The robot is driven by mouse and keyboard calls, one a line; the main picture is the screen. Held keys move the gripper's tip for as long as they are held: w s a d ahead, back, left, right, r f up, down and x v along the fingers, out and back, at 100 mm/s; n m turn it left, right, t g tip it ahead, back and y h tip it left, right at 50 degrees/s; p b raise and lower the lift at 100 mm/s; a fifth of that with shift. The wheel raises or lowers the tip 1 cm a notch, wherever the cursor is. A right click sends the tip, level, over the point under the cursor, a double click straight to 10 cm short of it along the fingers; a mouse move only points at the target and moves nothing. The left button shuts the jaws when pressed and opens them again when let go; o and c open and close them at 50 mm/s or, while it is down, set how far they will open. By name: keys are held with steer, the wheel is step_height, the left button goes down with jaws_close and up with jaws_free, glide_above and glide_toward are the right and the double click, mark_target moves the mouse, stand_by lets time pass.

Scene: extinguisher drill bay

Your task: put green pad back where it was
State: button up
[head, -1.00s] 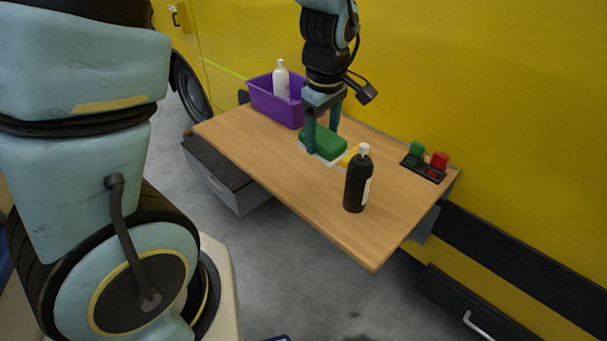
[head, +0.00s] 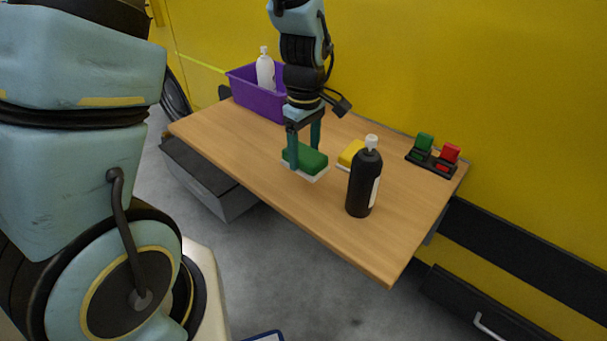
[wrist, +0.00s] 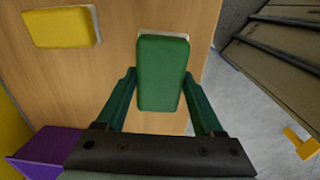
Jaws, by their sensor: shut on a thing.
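The green pad (head: 306,158) has a white underside and is between the two fingers of my gripper (head: 304,152) over the wooden table. My gripper is shut on it. In the wrist view the green pad (wrist: 162,72) sits between the teal fingers (wrist: 162,100), its long side pointing away from the wrist. I cannot tell exactly how far the pad is above the table. A yellow pad (head: 351,154) lies on the table to the right of the green pad, and it also shows in the wrist view (wrist: 60,27).
A black bottle (head: 363,184) stands near the table's front right. A purple bin (head: 258,97) holding a white bottle (head: 265,69) is at the back left. A dark holder (head: 431,162) with green and red blocks is at the back right. The wooden table (head: 225,143) is clear at front left.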

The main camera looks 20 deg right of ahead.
mark_target(304, 153)
steer(key=shift+f+p, duration=0.5)
steer(key=shift+f, duration=2.5)
steer(key=o, duration=1.5)
steer(key=shift+c, duration=0.2)
steer(key=shift+r, duration=0.1)
step_height(304, 153, up, 12)
steer(key=b, duration=0.2)
steer(key=shift+s+b, duration=0.1)
steer(key=shift+b, duration=0.2)
steer(key=w+a+m+t, duration=0.1)
steer(key=a+m, duration=0.6)
steer(key=a, duration=1.8)
steer(key=shift+w+a, duration=0.15)
steer(key=shift+w, duration=0.1)
